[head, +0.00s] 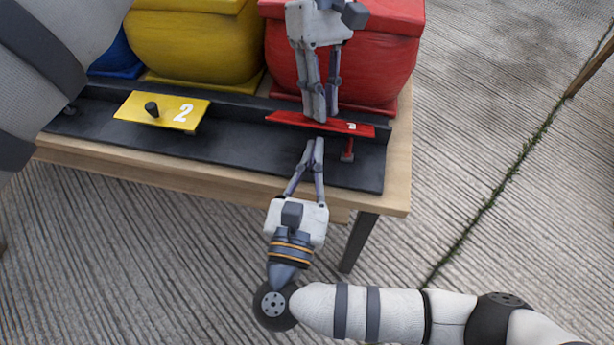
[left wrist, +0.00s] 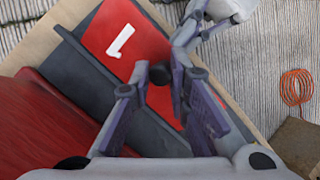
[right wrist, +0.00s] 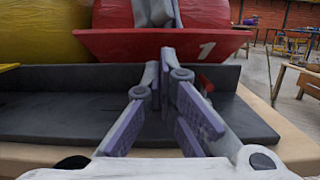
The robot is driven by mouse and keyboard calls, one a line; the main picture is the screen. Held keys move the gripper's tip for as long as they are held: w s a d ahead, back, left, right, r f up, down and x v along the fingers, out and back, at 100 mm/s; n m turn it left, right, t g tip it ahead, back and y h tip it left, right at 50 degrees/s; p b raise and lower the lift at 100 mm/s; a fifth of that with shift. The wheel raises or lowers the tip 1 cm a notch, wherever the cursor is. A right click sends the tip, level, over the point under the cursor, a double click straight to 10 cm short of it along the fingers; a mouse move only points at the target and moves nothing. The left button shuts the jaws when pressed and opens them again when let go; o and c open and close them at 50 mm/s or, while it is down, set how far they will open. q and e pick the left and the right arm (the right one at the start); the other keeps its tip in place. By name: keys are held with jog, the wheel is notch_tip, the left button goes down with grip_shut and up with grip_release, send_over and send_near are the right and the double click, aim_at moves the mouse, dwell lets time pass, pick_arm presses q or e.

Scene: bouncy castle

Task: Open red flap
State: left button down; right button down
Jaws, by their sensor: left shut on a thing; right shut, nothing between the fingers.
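The red flap (head: 283,118) bears a white 1 and looks like a narrow tilted strip above the black trough in the head view. Its face shows in the left wrist view (left wrist: 118,28) and the right wrist view (right wrist: 118,44). My left gripper (head: 318,114) comes down from above, shut on the flap's dark knob (left wrist: 160,74), which the fingers hide in the head view. My right gripper (head: 315,145) is shut and empty, just in front of the flap's lower edge. I cannot tell whether its tips touch the flap.
The black trough (head: 230,163) sits on a wooden table (head: 400,180). A yellow flap (head: 135,108) marked 2 with a dark knob is to the left. Red (head: 390,62) and yellow (head: 190,40) bins stand behind. A red post (head: 347,151) is under the flap's right end. Open floor lies right.

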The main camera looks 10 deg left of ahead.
pick_arm(q)
jog(key=shift+s, duration=0.1)
pick_arm(e)
jog(key=shift+w+r, duration=0.15)
jog(key=shift+w, duration=0.45)
jog(key=shift+w+r, duration=0.35)
jog(key=shift+r, duration=0.4)
pick_arm(q)
jog(key=c, duration=1.5)
grip_release()
pick_arm(e)
jog(key=shift+a, duration=0.1)
